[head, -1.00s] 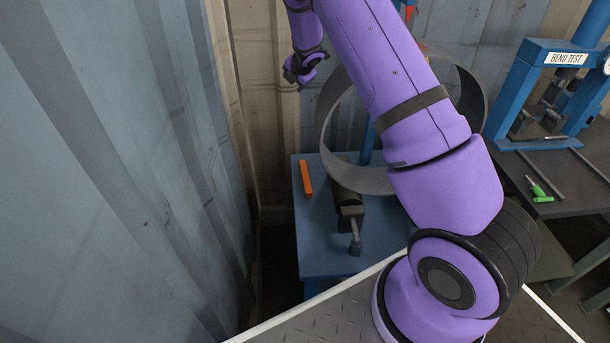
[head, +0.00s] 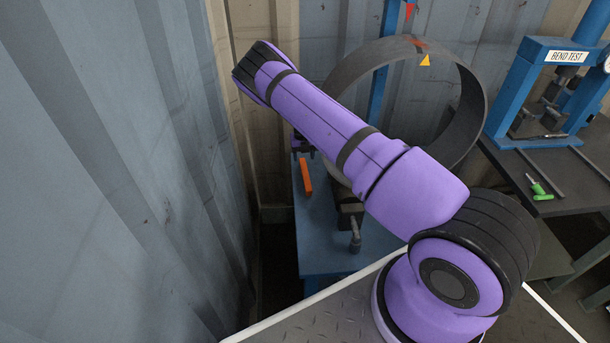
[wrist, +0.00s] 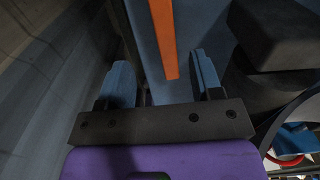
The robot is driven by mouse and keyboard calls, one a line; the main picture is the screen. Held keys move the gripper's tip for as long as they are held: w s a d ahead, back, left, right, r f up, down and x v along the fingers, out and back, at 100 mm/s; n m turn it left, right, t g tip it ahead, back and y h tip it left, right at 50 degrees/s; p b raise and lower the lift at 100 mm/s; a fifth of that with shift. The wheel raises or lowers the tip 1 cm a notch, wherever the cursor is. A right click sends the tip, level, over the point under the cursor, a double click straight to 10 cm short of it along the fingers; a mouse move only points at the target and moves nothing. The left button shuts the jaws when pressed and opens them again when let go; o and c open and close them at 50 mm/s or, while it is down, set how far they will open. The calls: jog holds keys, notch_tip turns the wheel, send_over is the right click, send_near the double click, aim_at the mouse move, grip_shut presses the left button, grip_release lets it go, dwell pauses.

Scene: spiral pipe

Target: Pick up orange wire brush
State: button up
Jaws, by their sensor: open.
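The orange wire brush (head: 305,176) lies on the blue table (head: 318,262) near its left edge in the head view. In the wrist view the orange brush (wrist: 164,38) shows as a long orange bar ahead of my gripper (wrist: 164,82). Its near end lies in line with the gap between the two blue fingers. My gripper is open and empty, with both fingers apart from the brush. In the head view the gripper is mostly hidden behind my arm, near the table's far left corner.
A dark vise (head: 350,222) stands on the table right of the brush. A large grey pipe ring (head: 472,110) rises behind. Corrugated walls (head: 120,150) close off the left and back. A blue bend test press (head: 515,85) stands on the right bench.

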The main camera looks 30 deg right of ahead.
send_over(305, 172)
jog(key=f, duration=0.4)
jog(key=shift+w+a+f, duration=0.15)
jog(key=shift+w+a, duration=0.05)
jog(key=shift+s+d+f, duration=0.1)
jog(key=shift+f, duration=1.2)
jog(key=shift+d+f, duration=0.1)
jog(key=shift+f, duration=1.2)
jog(key=c, duration=1)
jog(key=shift+c, duration=0.2)
jog(key=shift+r, duration=0.15)
notch_tip(305, 172, up, 10)
jog(key=shift+f, duration=0.1)
jog(key=o, duration=0.4)
jog(key=shift+c, duration=1.4)
